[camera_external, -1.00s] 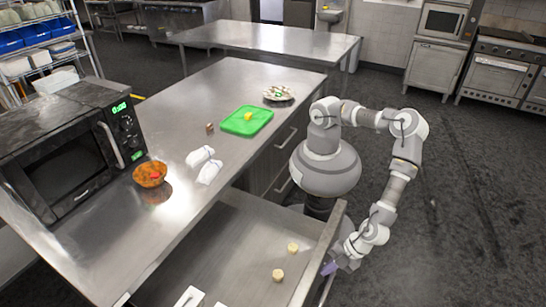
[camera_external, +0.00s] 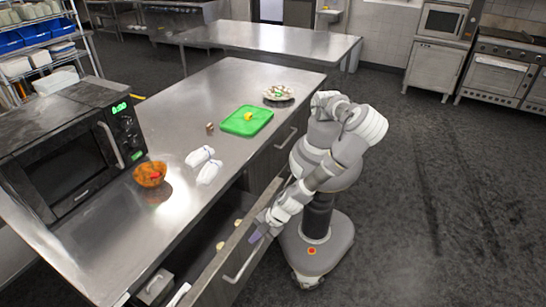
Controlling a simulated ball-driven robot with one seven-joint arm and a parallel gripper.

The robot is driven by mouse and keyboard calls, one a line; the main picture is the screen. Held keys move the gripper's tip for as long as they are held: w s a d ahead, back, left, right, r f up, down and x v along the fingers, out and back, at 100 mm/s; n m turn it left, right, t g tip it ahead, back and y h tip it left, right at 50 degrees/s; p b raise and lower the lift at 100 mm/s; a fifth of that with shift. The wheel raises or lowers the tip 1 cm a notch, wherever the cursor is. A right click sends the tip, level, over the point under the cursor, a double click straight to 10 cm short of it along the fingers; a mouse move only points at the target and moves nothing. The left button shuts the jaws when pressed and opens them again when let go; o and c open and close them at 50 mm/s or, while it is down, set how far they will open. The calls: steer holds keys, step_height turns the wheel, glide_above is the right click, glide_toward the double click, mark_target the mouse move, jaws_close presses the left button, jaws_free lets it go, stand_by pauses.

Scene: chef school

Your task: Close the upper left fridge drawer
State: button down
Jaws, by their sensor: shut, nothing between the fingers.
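The upper left drawer (camera_external: 222,274) is under the steel counter and is partly open, with a gap between its front and the counter edge. Its bar handle (camera_external: 241,266) faces right. Small pale round pieces (camera_external: 220,245) lie inside, partly hidden by the counter. My gripper (camera_external: 257,237) is shut and empty. It is at the outer face of the drawer front, near its upper edge and above the handle. I cannot tell whether the fingertips touch it.
On the counter (camera_external: 110,235) are a microwave (camera_external: 65,165), an orange bowl (camera_external: 150,174), white shakers (camera_external: 209,171), a green board (camera_external: 247,120) and a plate (camera_external: 279,93). Dark floor (camera_external: 430,220) to the right is free.

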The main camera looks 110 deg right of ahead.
mark_target(255, 215)
steer(key=w+d, duration=1)
steer(key=d+p+v, duration=0.1)
steer(key=p+v, duration=0.5)
steer(key=v, duration=0.4)
steer(key=s+f+n, duration=0.1)
steer(key=s+f, duration=0.1)
steer(key=s+a+f+n+g+h+b, duration=0.1)
steer(key=s+f, duration=0.1)
steer(key=s+a+f+n, duration=0.1)
steer(key=s+f, duration=0.1)
steer(key=shift+f+n+g+b, duration=0.15)
steer(key=shift+n+g+b, duration=0.15)
steer(key=shift+b, duration=0.05)
steer(key=s+d+f+n+t+h+b, duration=0.2)
steer(key=s+d+f+n+h, duration=0.15)
steer(key=s+n, duration=0.35)
steer(key=s+d+f+n+t+h+b, duration=0.2)
steer(key=s+d+n+h, duration=0.1)
steer(key=s+n+h, duration=0.4)
steer(key=shift+w+d+f+n+y+b, duration=0.3)
steer(key=shift+w+d+f+b, duration=0.35)
steer(key=shift+w+d, duration=1)
steer(key=shift+w+d+f+n+y+b, duration=0.35)
steer(key=shift+w+d+b, duration=0.45)
steer(key=shift+w+d, duration=0.9)
steer(key=shift+w+d+f+n+y+b, duration=0.15)
steer(key=shift+w+d+f+y+b, duration=0.4)
steer(key=shift+w+d, duration=1.1)
